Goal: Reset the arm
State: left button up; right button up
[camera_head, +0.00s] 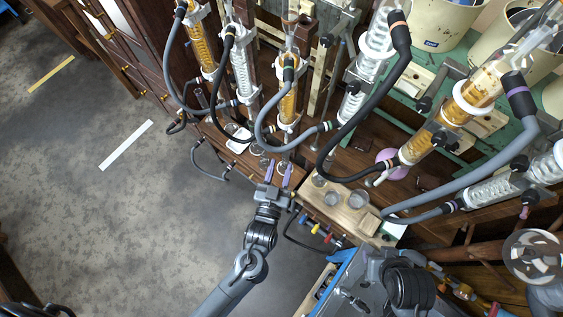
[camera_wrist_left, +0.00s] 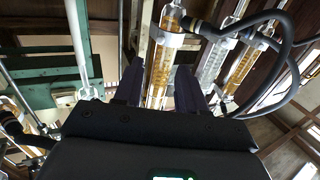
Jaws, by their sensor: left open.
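My left gripper (camera_head: 278,174) is in the middle of the head view, its arm coming up from the bottom edge. Its two purple-tinted fingers point toward the rig and are apart, with nothing visible held between them. In the left wrist view the dark fingers (camera_wrist_left: 160,88) stand apart, with an amber-filled glass column (camera_wrist_left: 158,72) showing beyond the gap. The gripper appears just in front of the bench edge, below the middle amber column (camera_head: 288,104). My right gripper does not show in either view.
Glass columns with dark hoses (camera_head: 362,95) fill the rig above and right. A wooden block with small glass jars (camera_head: 330,198) lies right of the gripper. A small white tray (camera_head: 238,140) is up left. Open grey floor (camera_head: 110,220) lies left.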

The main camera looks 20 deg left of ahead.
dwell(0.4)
pick_arm(q)
jog(key=s+a+r+m+g+h, duration=0.15)
jog(key=s+a+g, duration=0.3)
jog(key=a, duration=0.65)
jog(key=s+a+g, duration=0.3)
jog(key=s+g, duration=0.7)
jog(key=s, duration=0.3)
notch_tip(320, 180, up, 26)
jog(key=p, duration=2.6)
jog(key=shift+w+d+m+y, duration=0.3)
jog(key=shift+m+y, duration=0.05)
jog(key=shift+y, duration=0.1)
